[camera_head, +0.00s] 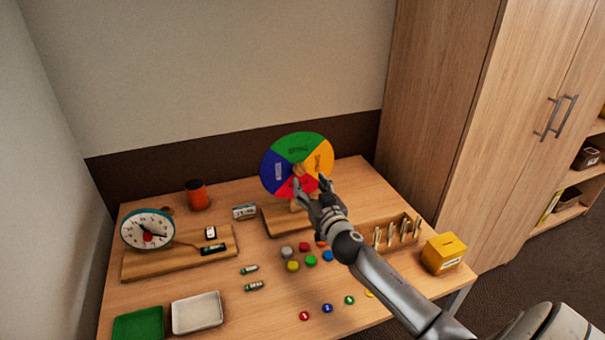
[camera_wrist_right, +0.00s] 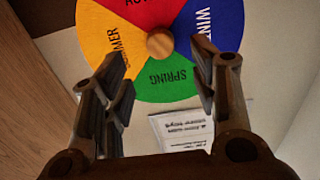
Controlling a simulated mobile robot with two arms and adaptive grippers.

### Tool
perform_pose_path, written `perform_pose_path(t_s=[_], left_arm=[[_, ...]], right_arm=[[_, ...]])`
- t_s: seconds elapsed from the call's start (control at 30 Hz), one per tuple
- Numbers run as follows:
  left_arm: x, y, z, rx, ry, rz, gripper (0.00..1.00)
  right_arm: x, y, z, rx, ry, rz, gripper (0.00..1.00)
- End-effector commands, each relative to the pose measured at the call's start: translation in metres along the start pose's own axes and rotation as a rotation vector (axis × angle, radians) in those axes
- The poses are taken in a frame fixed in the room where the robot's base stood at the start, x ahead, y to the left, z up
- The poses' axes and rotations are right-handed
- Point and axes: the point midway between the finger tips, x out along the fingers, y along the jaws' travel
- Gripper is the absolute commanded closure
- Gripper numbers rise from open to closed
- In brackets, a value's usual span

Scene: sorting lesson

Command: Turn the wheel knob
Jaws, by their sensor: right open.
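The season wheel (camera_head: 282,165) stands upright on a wooden base (camera_head: 285,220) at the back of the table, with green, yellow, red and blue sectors. In the right wrist view the wheel (camera_wrist_right: 178,80) is seen with its round wooden knob (camera_wrist_right: 160,43) at the centre. My right gripper (camera_head: 313,184) is in front of the wheel. It is open and empty, and in the right wrist view its fingers (camera_wrist_right: 161,85) stand apart on either side of the knob's line, with the knob beyond them. The left gripper does not show.
A clock (camera_head: 148,230) stands on a wooden board at the left. Coloured caps (camera_head: 293,266), batteries (camera_head: 250,269), a white tray (camera_head: 197,314) and a green tray (camera_head: 139,324) lie in front. A peg rack (camera_head: 398,236) and yellow box (camera_head: 444,253) stand at the right. A cabinet (camera_head: 440,100) rises behind.

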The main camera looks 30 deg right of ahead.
Motion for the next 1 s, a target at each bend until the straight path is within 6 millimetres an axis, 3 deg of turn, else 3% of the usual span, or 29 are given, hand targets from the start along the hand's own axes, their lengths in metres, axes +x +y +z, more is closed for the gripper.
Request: perform_pose_path(t_s=[0.2,0.4,0.83,1.0], left_arm=[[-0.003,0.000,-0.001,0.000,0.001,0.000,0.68],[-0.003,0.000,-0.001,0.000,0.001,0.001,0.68],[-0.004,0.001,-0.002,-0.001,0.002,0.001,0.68],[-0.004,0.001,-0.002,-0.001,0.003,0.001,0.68]], right_arm=[[0.037,0.000,-0.001,-0.002,0.000,0.002,0.46],[0.058,0.000,0.000,0.000,-0.001,0.001,0.46],[0.065,-0.001,0.001,0.000,-0.001,0.000,0.46],[0.065,0.000,0.001,0.000,-0.002,0.000,0.66]])
